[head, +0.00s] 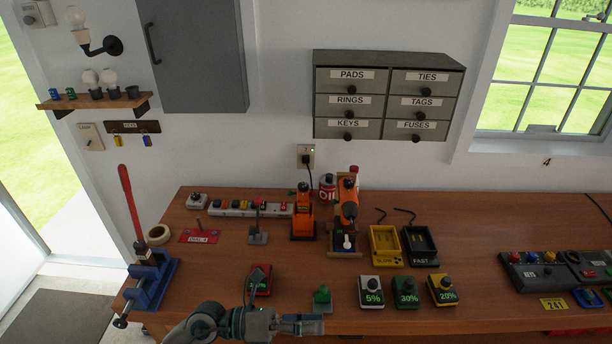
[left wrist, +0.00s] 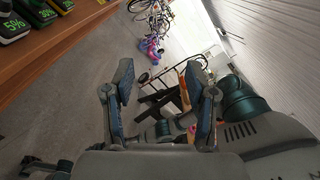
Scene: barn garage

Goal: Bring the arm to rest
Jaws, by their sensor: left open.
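My left gripper (head: 302,324) is at the front edge of the wooden workbench (head: 230,275), at the bottom middle of the head view. Its arm comes in low from the left and the gripper points right. In the left wrist view the two fingers (left wrist: 162,105) stand well apart with nothing between them. The gripper is open and empty. Beyond the fingers are the floor and stored items. My right gripper does not show clearly in either view.
A blue vise (head: 150,280) is at the bench's left end. A bicycle (left wrist: 150,12) stands beyond the floor in the wrist view.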

